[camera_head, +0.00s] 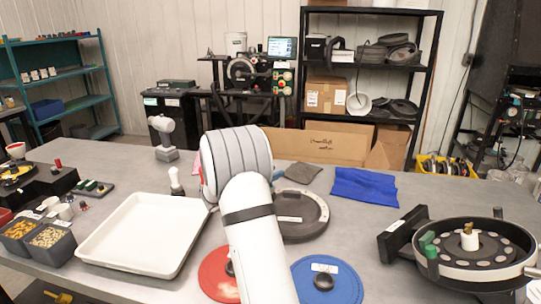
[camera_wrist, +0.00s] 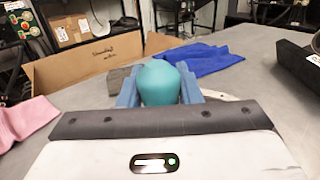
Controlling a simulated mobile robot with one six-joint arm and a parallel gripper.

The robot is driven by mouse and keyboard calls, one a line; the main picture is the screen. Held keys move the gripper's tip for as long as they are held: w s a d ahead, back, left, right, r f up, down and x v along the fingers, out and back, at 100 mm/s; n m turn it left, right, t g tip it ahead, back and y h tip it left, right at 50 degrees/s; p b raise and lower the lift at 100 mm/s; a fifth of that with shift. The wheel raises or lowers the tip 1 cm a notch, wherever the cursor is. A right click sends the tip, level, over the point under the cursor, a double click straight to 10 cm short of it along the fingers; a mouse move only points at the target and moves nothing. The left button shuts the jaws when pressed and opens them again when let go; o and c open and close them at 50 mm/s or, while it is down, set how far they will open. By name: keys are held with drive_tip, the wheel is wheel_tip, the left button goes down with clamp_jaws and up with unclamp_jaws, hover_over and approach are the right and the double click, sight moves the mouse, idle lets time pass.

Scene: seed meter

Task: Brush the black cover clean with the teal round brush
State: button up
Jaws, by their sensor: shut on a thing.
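The teal round brush (camera_wrist: 158,82) is in the wrist view, upright between the two blue fingers of my gripper (camera_wrist: 160,90). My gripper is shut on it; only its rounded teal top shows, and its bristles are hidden. A sliver of a round edge shows beyond the right finger in the wrist view. I cannot tell whether the brush touches the cover.
A red disc (camera_head: 215,274) and a blue disc (camera_head: 328,282), each with a dark knob, lie in front. A white tray (camera_head: 135,234) is left. A blue cloth (camera_head: 364,186) and grey cloth (camera_head: 303,173) lie behind. The round seed meter (camera_head: 467,262) stands right.

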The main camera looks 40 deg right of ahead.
drive_tip(key=shift+s+r, duration=0.1)
drive_tip(key=shift+r, duration=0.45)
drive_tip(key=shift+w+r+p, duration=0.2)
drive_tip(key=shift+r+p, duration=0.45)
drive_tip(key=shift+p, duration=0.05)
drive_tip(key=shift+s+r+p, duration=0.1)
drive_tip(key=shift+r+p, duration=0.75)
drive_tip(key=shift+r, duration=0.65)
drive_tip(key=shift+r, duration=0.1)
